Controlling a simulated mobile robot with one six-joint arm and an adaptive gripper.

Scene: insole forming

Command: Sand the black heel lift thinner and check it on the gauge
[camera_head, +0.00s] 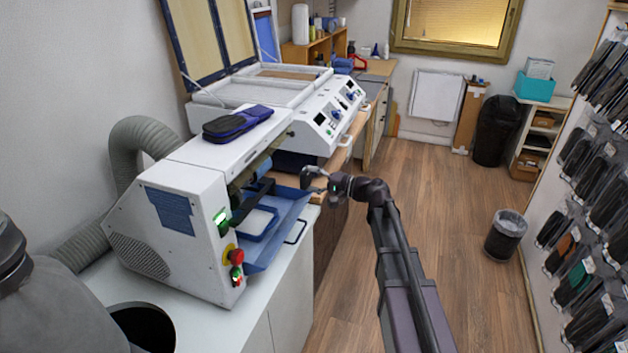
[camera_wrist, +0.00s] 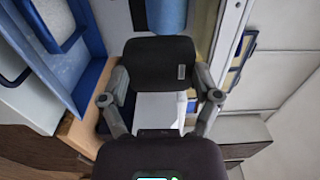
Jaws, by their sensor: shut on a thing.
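My gripper (camera_head: 312,179) is beside the right front of the white sanding machine (camera_head: 172,228), near the end of its blue tray. In the wrist view my gripper (camera_wrist: 160,93) has its two fingers on either side of a black piece (camera_wrist: 156,62) with a small pale label, which I take to be the heel lift. It is held between the fingers. A blue roller-like part (camera_wrist: 166,15) shows just beyond the piece; I cannot tell whether they touch. I cannot pick out the gauge.
The sander's blue tray (camera_head: 262,262) juts out over the white cabinet. A dark blue insole pair (camera_head: 237,123) lies on the sander. A white press (camera_head: 325,110) stands behind. The wooden floor (camera_head: 445,215) to the right is clear up to the grey bin (camera_head: 505,236).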

